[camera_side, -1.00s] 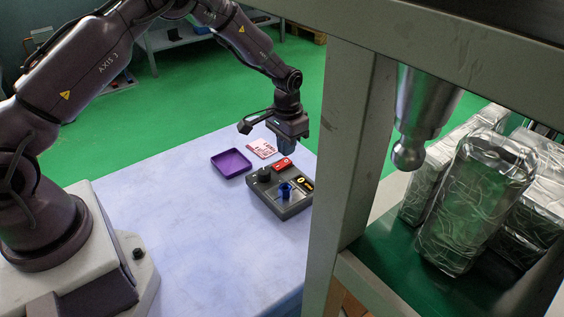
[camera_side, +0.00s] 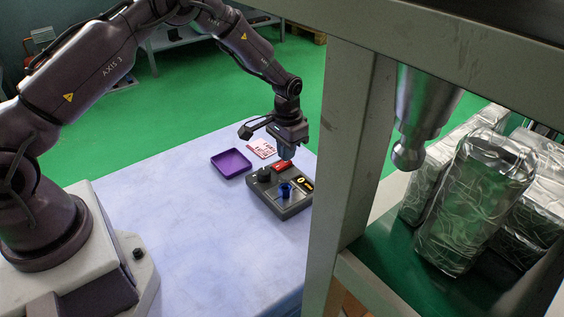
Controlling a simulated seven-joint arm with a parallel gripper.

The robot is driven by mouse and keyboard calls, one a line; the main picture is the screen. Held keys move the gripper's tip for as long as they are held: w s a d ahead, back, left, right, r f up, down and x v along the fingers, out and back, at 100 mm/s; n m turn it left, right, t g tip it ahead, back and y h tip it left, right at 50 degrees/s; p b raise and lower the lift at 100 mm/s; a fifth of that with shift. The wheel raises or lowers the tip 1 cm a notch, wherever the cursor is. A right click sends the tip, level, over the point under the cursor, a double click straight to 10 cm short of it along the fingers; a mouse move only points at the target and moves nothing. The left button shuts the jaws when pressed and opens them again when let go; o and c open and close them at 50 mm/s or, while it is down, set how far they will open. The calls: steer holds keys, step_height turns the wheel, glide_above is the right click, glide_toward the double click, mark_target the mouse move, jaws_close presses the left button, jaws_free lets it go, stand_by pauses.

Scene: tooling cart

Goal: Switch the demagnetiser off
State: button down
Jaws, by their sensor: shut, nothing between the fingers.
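The demagnetiser (camera_side: 293,209) is a dark grey box on the pale table. It has a red rocker switch (camera_side: 281,167) at its far edge, a black knob (camera_side: 264,174) at its left, a blue ring-shaped part (camera_side: 285,190) in the middle and a black label with yellow marks (camera_side: 304,184) at the right. My gripper (camera_side: 286,157) is shut and empty, pointing down right over the red switch. Its fingertips hide part of the switch. I cannot tell whether they touch it or which way the switch is tipped.
A purple tray (camera_side: 232,171) and a pink-and-white card (camera_side: 262,148) lie left of and behind the box. A grey-green cart post (camera_side: 345,160) stands close on the right, with wrapped blocks (camera_side: 475,200) on its shelf. The table's front left is clear.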

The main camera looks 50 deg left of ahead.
steer(key=shift+f, duration=0.55)
steer(key=shift+r, duration=3.55)
